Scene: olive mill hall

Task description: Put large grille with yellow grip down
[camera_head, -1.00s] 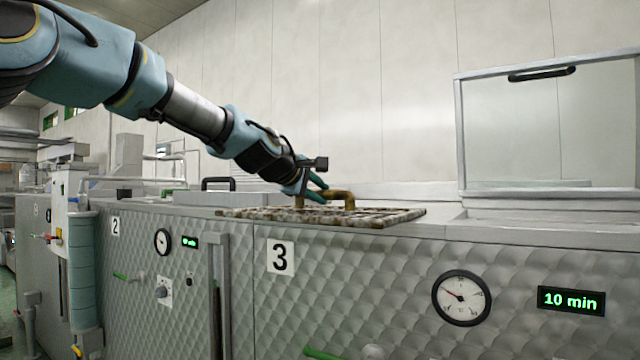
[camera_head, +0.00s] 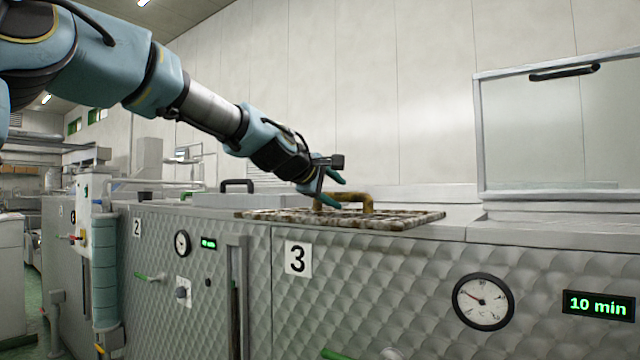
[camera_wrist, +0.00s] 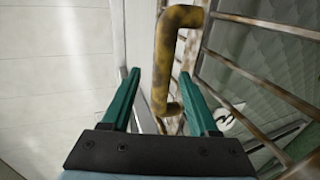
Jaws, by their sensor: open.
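The large grille (camera_head: 418,222) is a flat, rusty, mottled grid on top of unit 3, at its front edge. It looks level. Its bars also show at the right of the wrist view (camera_wrist: 265,97), partly over the front panel. The worn yellow grip (camera_head: 350,196) stands up from the grille as a bracket. My gripper (camera_head: 335,191) is at the left end of the grip with its green fingers spread. In the wrist view the grip (camera_wrist: 162,72) runs between the open fingers, with no clear contact on either side.
A raised clear lid (camera_head: 550,130) with a black handle stands at the right. Unit 3's quilted front carries a gauge (camera_head: 483,302) and a "10 min" display (camera_head: 598,305). A lower lid with a dark handle (camera_head: 237,186) lies at the left. A pale wall is behind.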

